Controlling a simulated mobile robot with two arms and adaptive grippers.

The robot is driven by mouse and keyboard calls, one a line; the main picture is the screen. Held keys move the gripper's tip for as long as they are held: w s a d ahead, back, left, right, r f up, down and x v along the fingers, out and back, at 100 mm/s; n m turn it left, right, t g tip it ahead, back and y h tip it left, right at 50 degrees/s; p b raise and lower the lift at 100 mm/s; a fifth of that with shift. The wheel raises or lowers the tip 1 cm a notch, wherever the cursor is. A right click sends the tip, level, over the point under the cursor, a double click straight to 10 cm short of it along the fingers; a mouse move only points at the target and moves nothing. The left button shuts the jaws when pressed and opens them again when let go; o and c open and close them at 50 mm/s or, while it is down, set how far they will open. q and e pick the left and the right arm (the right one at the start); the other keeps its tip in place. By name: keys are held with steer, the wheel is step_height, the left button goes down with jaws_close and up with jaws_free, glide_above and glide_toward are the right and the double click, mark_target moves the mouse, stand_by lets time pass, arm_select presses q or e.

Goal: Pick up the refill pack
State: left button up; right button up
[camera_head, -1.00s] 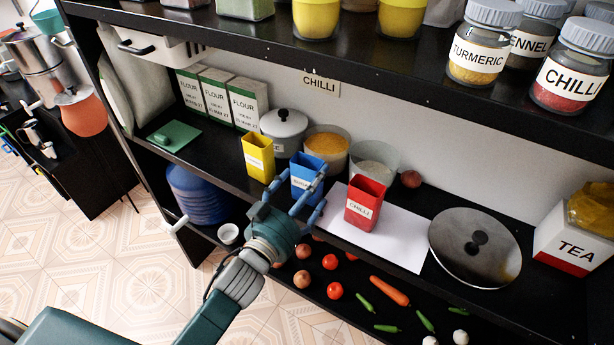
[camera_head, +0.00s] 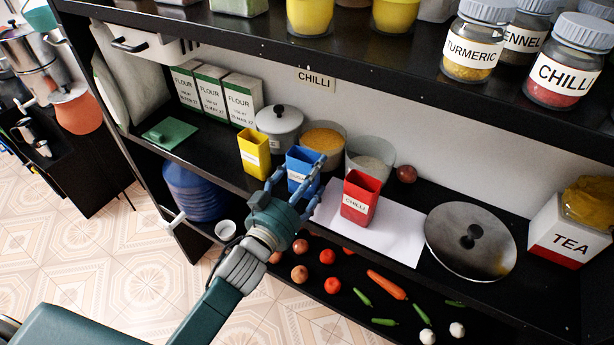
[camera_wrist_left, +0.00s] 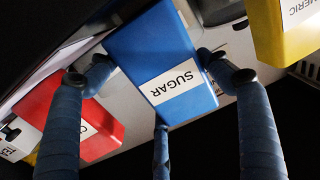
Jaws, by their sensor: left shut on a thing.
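The blue SUGAR refill pack (camera_head: 297,182) stands upright on the middle shelf, between the yellow pack (camera_head: 253,152) and the red CHILLI pack (camera_head: 358,197). My left gripper (camera_head: 290,185) is at the blue pack's front, with its fingers around it. In the left wrist view the blue pack (camera_wrist_left: 160,50) with its SUGAR label sits between the fingers of my left gripper (camera_wrist_left: 155,80), which is shut on it. The red pack (camera_wrist_left: 95,135) and the yellow pack (camera_wrist_left: 285,25) show on either side. My right gripper is not in view.
A lidded grey pot (camera_head: 278,128) and two tubs, one with yellow contents (camera_head: 322,142), stand behind the packs. A white sheet (camera_head: 395,235) lies under the red pack, beside a round steel lid (camera_head: 470,242). The upper shelf (camera_head: 400,75) overhangs. Vegetables lie on the lower shelf.

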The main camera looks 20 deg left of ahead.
arm_select(q)
step_height(320, 180, up, 19)
steer(key=shift+r+b, duration=0.2)
steer(key=shift+b, duration=0.1)
